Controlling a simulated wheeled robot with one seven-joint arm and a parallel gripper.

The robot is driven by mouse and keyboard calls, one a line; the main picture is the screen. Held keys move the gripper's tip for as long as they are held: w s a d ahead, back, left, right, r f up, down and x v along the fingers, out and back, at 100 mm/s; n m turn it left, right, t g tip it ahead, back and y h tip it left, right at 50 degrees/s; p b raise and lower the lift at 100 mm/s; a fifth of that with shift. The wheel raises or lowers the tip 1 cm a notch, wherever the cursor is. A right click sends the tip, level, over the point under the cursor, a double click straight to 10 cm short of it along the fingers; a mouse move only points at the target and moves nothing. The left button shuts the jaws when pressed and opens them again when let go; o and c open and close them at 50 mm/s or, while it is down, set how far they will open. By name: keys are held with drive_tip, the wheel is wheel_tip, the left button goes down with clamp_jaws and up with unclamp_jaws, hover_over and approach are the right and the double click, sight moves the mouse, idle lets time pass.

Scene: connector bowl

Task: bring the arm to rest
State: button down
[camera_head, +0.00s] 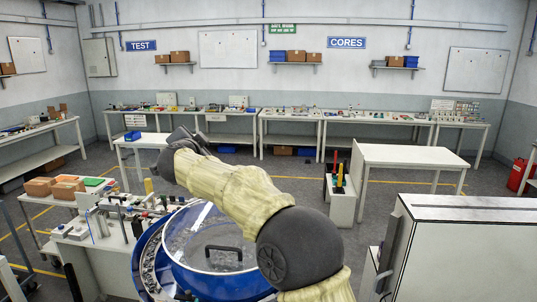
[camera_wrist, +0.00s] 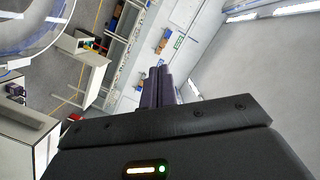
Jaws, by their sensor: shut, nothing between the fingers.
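My arm, in a pale yellow cover, reaches up and to the left across the head view, in front of the blue bowl. My gripper (camera_head: 190,138) is at its far end, raised above the benches and partly hidden by the wrist. In the wrist view my gripper (camera_wrist: 159,72) has its two dark fingers together with nothing between them. The fingers point toward the wall and shelves, clear of any object.
The blue round bowl (camera_head: 178,282) with a clear lid stands below my arm. A cluttered bench (camera_head: 75,232) is left of it. A white cabinet (camera_head: 470,208) is at the right, and a white table (camera_head: 410,155) stands behind. Grey floor (camera_head: 390,200) lies open between them.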

drive_tip(key=s+d+f+n+g+y+b, duration=0.1)
drive_tip(key=s+d+f+n+g+b, duration=0.2)
drive_tip(key=d+f, duration=0.55)
drive_tip(key=s+d+f+n+g+b, duration=0.1)
drive_tip(key=s+d+f+n+g, duration=0.3)
drive_tip(key=f, duration=0.7)
drive_tip(key=s+d+f+n+y+b, duration=0.1)
drive_tip(key=s+d+f+n+b, duration=0.15)
drive_tip(key=s+d+f, duration=0.5)
drive_tip(key=s+d+f+g+h+b, duration=0.1)
drive_tip(key=s+d+f+g, duration=0.2)
drive_tip(key=s+d+f, duration=0.4)
drive_tip(key=s+d+f+g+h+b, duration=0.2)
drive_tip(key=s+d+f+g, duration=0.2)
drive_tip(key=s+d+f, duration=0.3)
drive_tip(key=s+f, duration=0.3)
drive_tip(key=s, duration=0.4)
drive_tip(key=shift+s+d, duration=0.3)
drive_tip(key=shift+d, duration=0.1)
drive_tip(key=shift+d+f+m, duration=0.1)
drive_tip(key=shift+m, duration=0.15)
drive_tip(key=shift+w+a, duration=0.1)
drive_tip(key=shift+a, duration=0.1)
